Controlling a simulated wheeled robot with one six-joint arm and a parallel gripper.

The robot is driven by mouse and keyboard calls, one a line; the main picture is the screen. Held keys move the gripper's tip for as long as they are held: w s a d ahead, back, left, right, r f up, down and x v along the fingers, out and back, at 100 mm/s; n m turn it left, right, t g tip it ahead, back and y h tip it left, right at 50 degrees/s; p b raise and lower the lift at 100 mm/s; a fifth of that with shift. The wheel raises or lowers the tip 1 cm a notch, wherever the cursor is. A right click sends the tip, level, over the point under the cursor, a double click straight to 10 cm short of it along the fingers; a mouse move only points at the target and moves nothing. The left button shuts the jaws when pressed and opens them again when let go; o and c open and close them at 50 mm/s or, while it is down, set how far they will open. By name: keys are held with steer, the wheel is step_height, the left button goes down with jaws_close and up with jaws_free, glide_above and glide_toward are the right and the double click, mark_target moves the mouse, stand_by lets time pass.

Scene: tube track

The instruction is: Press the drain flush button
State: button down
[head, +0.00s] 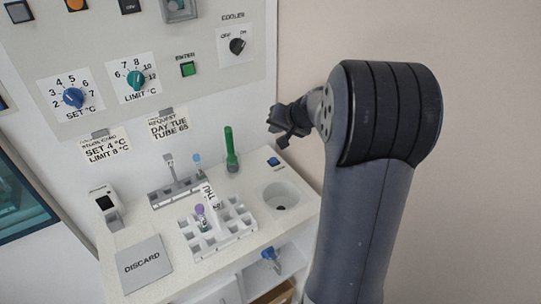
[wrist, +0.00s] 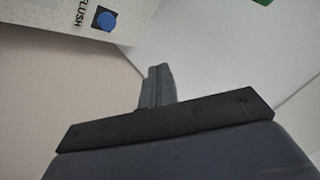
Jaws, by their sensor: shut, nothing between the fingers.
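The drain flush button is a small blue button (head: 274,161) on the white counter, behind the round drain basin (head: 281,197). In the wrist view the blue button (wrist: 106,20) shows at the upper left, on a dark plate beside the printed word FLUSH. My gripper (head: 283,141) is above and slightly right of the button in the head view, apart from it. In the wrist view its shut fingers (wrist: 157,84) are at the centre with nothing between them. The arm hides part of the counter's right side.
A tube rack (head: 217,232) with a purple-capped tube stands left of the basin. A green tube (head: 231,150) stands upright near the back wall. A discard plate (head: 143,262) lies at the front left. A control panel with knobs (head: 135,80) is on the wall above.

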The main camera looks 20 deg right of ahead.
steer(key=shift+f, duration=0.15)
steer(key=b, duration=0.6)
glide_above(276, 162)
step_height(276, 162, down, 8)
steer(key=shift+r, duration=0.15)
steer(key=shift+f+b, duration=0.45)
steer(key=shift+b, duration=0.2)
steer(key=shift+f, duration=0.1)
stand_by(1.3)
steer(key=shift+f+b, duration=0.3)
steer(key=shift+b, duration=0.35)
steer(key=shift+f+b, duration=0.45)
steer(key=shift+b, duration=0.1)
stand_by(0.3)
steer(key=shift+r, duration=0.15)
stand_by(0.3)
steer(key=shift+r+p, duration=0.5)
steer(key=shift+r, duration=0.25)
